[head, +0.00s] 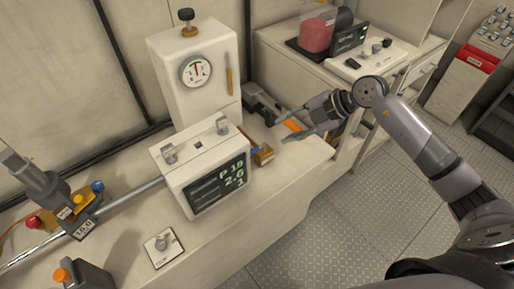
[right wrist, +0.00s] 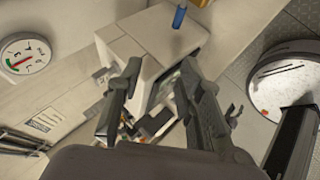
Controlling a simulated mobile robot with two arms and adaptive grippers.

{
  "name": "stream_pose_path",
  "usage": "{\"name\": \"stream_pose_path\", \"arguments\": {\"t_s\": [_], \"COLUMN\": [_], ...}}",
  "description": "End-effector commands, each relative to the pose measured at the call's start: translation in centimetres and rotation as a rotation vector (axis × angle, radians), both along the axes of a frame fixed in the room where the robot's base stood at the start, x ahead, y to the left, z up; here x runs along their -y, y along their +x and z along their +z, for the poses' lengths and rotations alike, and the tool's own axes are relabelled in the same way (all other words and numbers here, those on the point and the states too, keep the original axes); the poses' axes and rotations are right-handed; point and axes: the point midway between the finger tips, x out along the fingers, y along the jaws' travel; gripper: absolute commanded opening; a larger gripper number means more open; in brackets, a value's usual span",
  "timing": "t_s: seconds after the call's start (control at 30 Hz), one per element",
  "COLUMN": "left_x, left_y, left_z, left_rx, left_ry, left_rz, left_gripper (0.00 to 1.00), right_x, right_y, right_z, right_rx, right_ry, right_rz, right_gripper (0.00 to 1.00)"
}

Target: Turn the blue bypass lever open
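In the right wrist view a short blue cylinder (right wrist: 179,17), which may be the bypass lever's handle, shows at the top, beyond the fingertips. Brass (right wrist: 199,3) shows beside it. My left gripper is not in view.
The white display box (head: 205,160) stands on the bench, with a gauge housing (head: 196,95) behind it. A valve group with red, yellow and blue knobs (head: 97,186) is at left. A switch plate (head: 164,248) lies in front. The bench front right is clear.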

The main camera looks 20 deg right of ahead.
Motion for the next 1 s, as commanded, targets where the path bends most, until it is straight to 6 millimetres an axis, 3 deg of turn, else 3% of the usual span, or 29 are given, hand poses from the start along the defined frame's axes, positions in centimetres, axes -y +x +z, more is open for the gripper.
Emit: {"name": "stream_pose_path", "arguments": {"t_s": [0.1, 0.23, 1.0], "left_x": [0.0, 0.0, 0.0], "left_y": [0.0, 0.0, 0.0], "left_z": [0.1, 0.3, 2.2], "left_rx": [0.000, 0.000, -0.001], "left_ry": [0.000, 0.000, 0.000], "left_rz": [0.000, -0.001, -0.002], "left_gripper": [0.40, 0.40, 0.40], "right_x": [2.0, 1.9, -6.2], "right_y": [-0.2, 0.1, 5.3], "right_z": [-0.4, -1.2, -12.6], "right_rx": [-0.045, -0.059, -0.056], "right_ry": [-0.086, -0.101, -0.096], "right_rz": [-0.023, -0.030, -0.028], "right_gripper": [0.34, 0.34, 0.34]}}
